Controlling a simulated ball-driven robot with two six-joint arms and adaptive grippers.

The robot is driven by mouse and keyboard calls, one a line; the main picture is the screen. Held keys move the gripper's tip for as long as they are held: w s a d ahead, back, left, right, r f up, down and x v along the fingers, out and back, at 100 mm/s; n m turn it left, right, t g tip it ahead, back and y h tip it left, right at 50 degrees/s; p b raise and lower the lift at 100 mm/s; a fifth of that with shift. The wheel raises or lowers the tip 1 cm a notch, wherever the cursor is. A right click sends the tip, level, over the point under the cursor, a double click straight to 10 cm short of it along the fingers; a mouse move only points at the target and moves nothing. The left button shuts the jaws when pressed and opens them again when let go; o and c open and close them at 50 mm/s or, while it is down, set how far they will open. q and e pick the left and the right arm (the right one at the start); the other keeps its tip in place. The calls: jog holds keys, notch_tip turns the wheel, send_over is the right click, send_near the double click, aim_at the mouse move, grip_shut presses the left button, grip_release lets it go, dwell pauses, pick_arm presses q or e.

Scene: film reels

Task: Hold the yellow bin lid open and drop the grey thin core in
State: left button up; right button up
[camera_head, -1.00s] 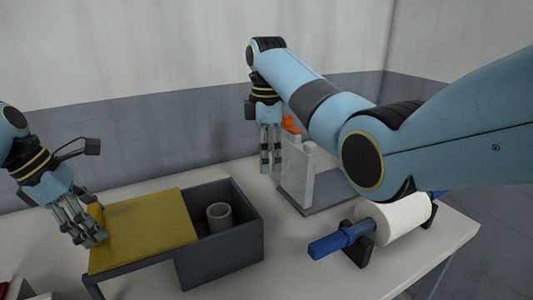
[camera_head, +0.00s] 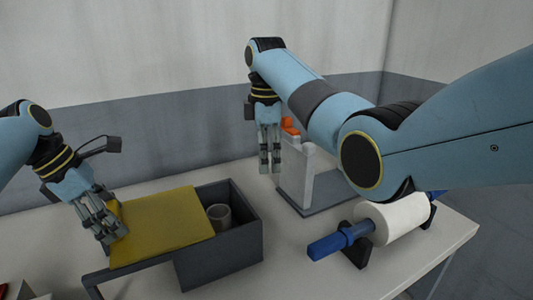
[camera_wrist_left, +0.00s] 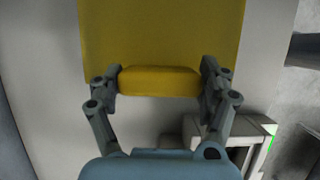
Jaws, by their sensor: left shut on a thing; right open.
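The yellow lid (camera_head: 165,225) lies flat over the left part of the dark grey bin (camera_head: 225,260) and slightly beyond it. The bin's right part is uncovered. The grey thin core (camera_head: 219,216) stands upright inside the uncovered part, next to the lid's right edge. My left gripper (camera_head: 115,235) is shut on the lid's raised handle at its left end. The left wrist view shows the yellow handle (camera_wrist_left: 160,81) between the two fingers (camera_wrist_left: 160,88). My right gripper (camera_head: 270,168) is open and empty, pointing down behind and to the right of the bin.
A grey stand (camera_head: 325,190) with white uprights and an orange part is right of the bin. A white roll (camera_head: 392,220) on a blue spindle (camera_head: 335,243) rests on black supports at the right. Bare table lies between bin and roll.

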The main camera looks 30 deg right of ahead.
aim_at(171, 214)
pick_arm(q)
jog(key=shift+d, duration=2.2)
jog(key=shift+d+f+b, duration=0.1)
jog(key=shift+d+b, duration=1.1)
jog(key=shift+d, duration=1.15)
jog(key=o, duration=1.3)
jog(key=shift+c, duration=0.2)
jog(key=v, duration=1.2)
